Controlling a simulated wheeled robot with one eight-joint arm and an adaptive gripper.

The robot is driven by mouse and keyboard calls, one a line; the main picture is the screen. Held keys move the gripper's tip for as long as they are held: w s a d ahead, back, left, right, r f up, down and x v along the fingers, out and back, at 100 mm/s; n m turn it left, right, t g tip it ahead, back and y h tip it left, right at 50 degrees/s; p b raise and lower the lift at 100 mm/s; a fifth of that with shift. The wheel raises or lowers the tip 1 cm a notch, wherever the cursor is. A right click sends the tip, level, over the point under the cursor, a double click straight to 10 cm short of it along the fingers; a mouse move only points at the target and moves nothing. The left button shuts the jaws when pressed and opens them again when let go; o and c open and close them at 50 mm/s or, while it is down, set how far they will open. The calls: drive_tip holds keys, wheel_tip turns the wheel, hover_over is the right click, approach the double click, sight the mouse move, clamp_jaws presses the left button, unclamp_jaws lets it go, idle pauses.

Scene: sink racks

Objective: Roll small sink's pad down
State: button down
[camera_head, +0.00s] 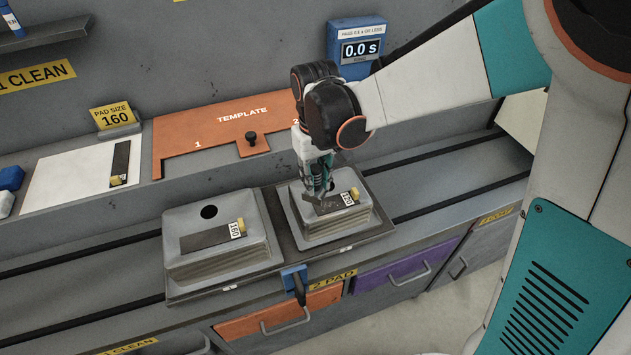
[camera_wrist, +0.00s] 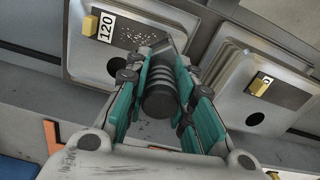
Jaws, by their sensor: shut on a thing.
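The small grey sink (camera_head: 322,232) sits at the right on the dark tray, with stacked edges under its top. Its dark pad (camera_head: 333,208) lies on top with a "120" label and a yellow tab. In the wrist view the pad (camera_wrist: 138,38) shows white specks on its surface. My gripper (camera_head: 318,193) points down over this sink. In the wrist view my gripper (camera_wrist: 160,88) is shut on a dark ribbed roller (camera_wrist: 159,98). The roller's end is close to the pad; contact cannot be told. In the head view my fingers hide part of the pad.
A blue clamp (camera_head: 295,276) is at the tray's front edge.

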sight(317, 167)
drive_tip(key=shift+d+r+p, duration=0.1)
drive_tip(key=shift+r+p, duration=0.75)
drive_tip(key=shift+r, duration=0.8)
